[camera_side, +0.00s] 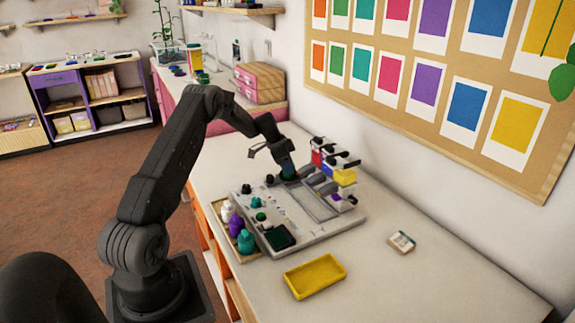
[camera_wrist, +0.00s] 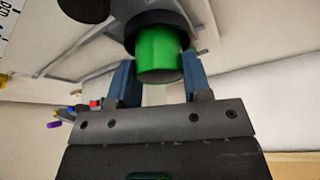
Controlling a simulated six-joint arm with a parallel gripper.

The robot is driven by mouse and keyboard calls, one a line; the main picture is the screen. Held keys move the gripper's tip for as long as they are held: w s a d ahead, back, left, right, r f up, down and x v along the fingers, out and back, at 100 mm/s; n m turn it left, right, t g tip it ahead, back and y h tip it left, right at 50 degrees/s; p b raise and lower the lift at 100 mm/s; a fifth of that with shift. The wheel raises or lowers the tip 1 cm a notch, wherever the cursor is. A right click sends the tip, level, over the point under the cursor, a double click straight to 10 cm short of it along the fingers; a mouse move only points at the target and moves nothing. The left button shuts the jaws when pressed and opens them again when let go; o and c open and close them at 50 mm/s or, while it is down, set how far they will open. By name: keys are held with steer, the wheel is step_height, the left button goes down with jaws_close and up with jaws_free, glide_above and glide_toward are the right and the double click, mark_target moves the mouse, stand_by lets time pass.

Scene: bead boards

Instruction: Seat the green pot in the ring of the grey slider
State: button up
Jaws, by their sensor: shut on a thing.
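The green pot (camera_wrist: 160,58) sits between the two blue-grey fingers of my gripper (camera_wrist: 158,72) in the wrist view. A dark round band or cap is at the pot's far end; I cannot tell whether it is part of the pot or a ring. In the side view my gripper (camera_side: 289,174) is low over the back of the grey board (camera_side: 347,219), and only a dark green bit of the pot (camera_side: 289,178) shows under it. The grey slider and its ring are not clearly made out; a grey recessed track (camera_side: 318,206) lies just right of my gripper.
A rack with red, yellow and purple items (camera_side: 345,177) stands close behind, right of my gripper. Bottles, including a teal one (camera_side: 246,242), line the board's left side. A yellow tray (camera_side: 315,277) and a small box (camera_side: 402,241) lie in front. The table's right front is clear.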

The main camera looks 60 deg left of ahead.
steer(key=o, duration=1.4)
step_height(320, 180, up, 7)
steer(key=shift+r, duration=0.1)
stand_by(0.4)
